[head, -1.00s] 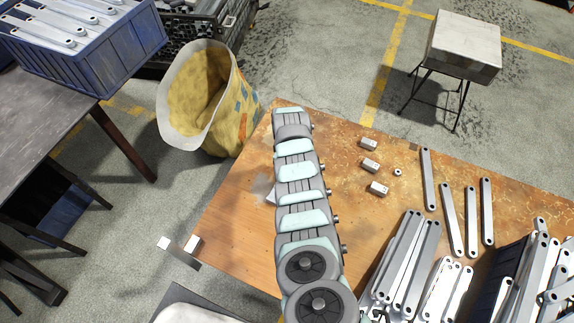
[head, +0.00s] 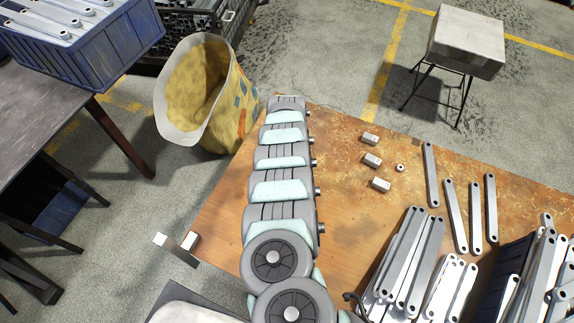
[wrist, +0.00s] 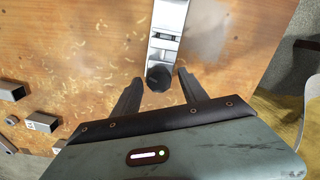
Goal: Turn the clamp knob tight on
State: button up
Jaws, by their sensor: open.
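The clamp (wrist: 168,28) is a silver metal bar lying on the wooden table, with a round dark knob (wrist: 158,78) at its near end in the wrist view. My gripper (wrist: 159,77) is open, with one dark finger on each side of the knob. Gaps show between the fingers and the knob, and the picture does not settle how deep the fingers reach around it. In the head view my arm hides the clamp, the knob and the gripper.
Small metal blocks (head: 372,160) and a nut (head: 400,167) lie right of my arm on the table (head: 215,220). Flat brackets (head: 455,215) and bracket piles (head: 405,260) fill the table's right part. A yellow sack (head: 235,110) stands beyond its left edge.

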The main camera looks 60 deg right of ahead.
jog(key=shift+f+m, duration=0.1)
jog(key=shift+m, duration=0.6)
jog(key=shift+s, duration=0.1)
jog(key=shift+c, duration=0.3)
grip_shut()
